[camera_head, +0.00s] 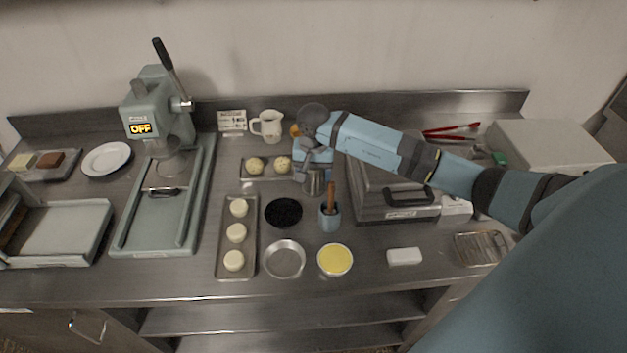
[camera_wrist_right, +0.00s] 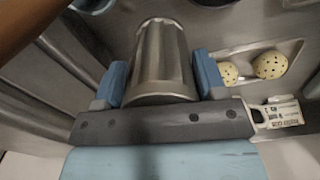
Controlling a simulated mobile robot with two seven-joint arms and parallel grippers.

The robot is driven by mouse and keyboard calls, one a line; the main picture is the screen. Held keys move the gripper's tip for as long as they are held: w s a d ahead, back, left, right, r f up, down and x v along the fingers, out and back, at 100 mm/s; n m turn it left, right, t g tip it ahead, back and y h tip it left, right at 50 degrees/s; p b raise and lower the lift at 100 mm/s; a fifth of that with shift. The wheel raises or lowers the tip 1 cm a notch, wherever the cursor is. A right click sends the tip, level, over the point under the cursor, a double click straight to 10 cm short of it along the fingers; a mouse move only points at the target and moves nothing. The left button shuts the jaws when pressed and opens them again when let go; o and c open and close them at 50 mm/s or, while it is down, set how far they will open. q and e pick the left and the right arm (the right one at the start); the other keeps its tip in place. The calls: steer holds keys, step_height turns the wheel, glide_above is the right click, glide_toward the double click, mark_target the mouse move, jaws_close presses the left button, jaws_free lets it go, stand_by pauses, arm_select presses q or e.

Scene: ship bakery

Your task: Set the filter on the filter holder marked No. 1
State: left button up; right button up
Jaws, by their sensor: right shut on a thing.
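My right gripper (camera_head: 314,172) is shut on a metal cup (camera_head: 313,183), above the back middle of the counter. In the right wrist view the steel cup (camera_wrist_right: 165,62) sits between the two blue fingers of the right gripper (camera_wrist_right: 160,78). I see no part clearly recognisable as a filter or a filter holder, and no legible "No. 1" mark; I cannot tell whether the cup is the filter. My left gripper is not in view.
A press reading OFF (camera_head: 158,115) stands left. A tray of pale dough rounds (camera_head: 248,210), a dark round dish (camera_head: 284,212), a steel bowl (camera_head: 284,261), a yellow-filled bowl (camera_head: 335,260) and a blue cup with a brown handle (camera_head: 329,221) crowd the middle. The front strip is clear.

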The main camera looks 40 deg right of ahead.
mark_target(313, 182)
step_height(313, 182, down, 4)
steer(key=shift+r+p, duration=0.2)
steer(key=shift+p, duration=0.1)
steer(key=shift+f, duration=0.15)
steer(key=shift+f, duration=0.15)
steer(key=shift+f+b, duration=0.1)
steer(key=shift+b, duration=0.25)
steer(key=o, duration=1.1)
steer(key=shift+r, duration=0.2)
